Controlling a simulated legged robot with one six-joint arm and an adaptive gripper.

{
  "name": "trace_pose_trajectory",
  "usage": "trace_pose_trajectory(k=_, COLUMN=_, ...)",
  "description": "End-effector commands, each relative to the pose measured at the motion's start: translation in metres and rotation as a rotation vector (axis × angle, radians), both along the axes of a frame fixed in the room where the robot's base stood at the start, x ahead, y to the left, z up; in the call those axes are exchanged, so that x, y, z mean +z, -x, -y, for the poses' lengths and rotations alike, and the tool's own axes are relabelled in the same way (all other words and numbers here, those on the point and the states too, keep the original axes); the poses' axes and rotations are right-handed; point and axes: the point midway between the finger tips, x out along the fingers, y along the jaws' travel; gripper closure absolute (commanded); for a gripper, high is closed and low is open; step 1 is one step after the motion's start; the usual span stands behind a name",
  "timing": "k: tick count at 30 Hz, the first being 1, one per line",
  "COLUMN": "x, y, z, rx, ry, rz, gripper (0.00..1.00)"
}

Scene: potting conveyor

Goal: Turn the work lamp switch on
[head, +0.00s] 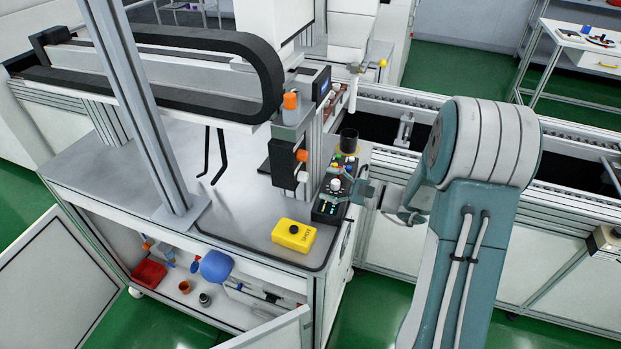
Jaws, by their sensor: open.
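A dark control box (326,209) stands at the right end of the grey workbench, with several small coloured buttons and knobs on top. Which of these is the lamp switch, and how it is set, I cannot tell at this size. My gripper (350,188) is at the right side of this box, close to the knobs. Its jaws are small in view and open, with nothing seen between them. Whether it touches the box or a knob I cannot tell. My arm comes in from the right and hides part of the conveyor behind it. No work lamp is clearly recognisable.
A yellow box (293,235) with a black knob sits at the bench's front right corner. A dark cup (349,141) stands behind the control box. An upright unit with orange parts (300,155) rises just left of it. A metal post (140,110) crosses the left side.

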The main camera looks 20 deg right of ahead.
Motion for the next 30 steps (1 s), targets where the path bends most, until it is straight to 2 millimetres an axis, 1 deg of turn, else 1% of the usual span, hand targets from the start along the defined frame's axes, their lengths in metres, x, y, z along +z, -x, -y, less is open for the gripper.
trace_pose_trajectory(k=1, x=0.0, y=-0.006, z=-0.009, rx=0.005, ry=0.001, rz=0.0, gripper=0.3)
trace_pose_trajectory(k=3, x=0.0, y=-0.012, z=-0.019, rx=0.004, ry=0.001, rz=0.0, gripper=0.3)
trace_pose_trajectory(k=7, x=0.0, y=-0.022, z=-0.032, rx=0.003, ry=0.001, rz=-0.001, gripper=0.3)
trace_pose_trajectory(k=12, x=0.0, y=-0.027, z=-0.038, rx=0.001, ry=0.001, rz=0.0, gripper=0.3)
trace_pose_trajectory(k=19, x=0.0, y=-0.028, z=-0.039, rx=-0.001, ry=0.001, rz=0.0, gripper=0.3)
trace_pose_trajectory(k=20, x=0.0, y=-0.028, z=-0.038, rx=-0.001, ry=0.001, rz=0.0, gripper=0.43)
trace_pose_trajectory(k=21, x=0.0, y=-0.028, z=-0.038, rx=0.0, ry=0.001, rz=-0.001, gripper=0.61)
trace_pose_trajectory(k=24, x=0.0, y=-0.028, z=-0.038, rx=0.0, ry=0.001, rz=-0.001, gripper=1.0)
trace_pose_trajectory(k=30, x=0.0, y=-0.028, z=-0.039, rx=0.0, ry=0.001, rz=-0.002, gripper=1.0)
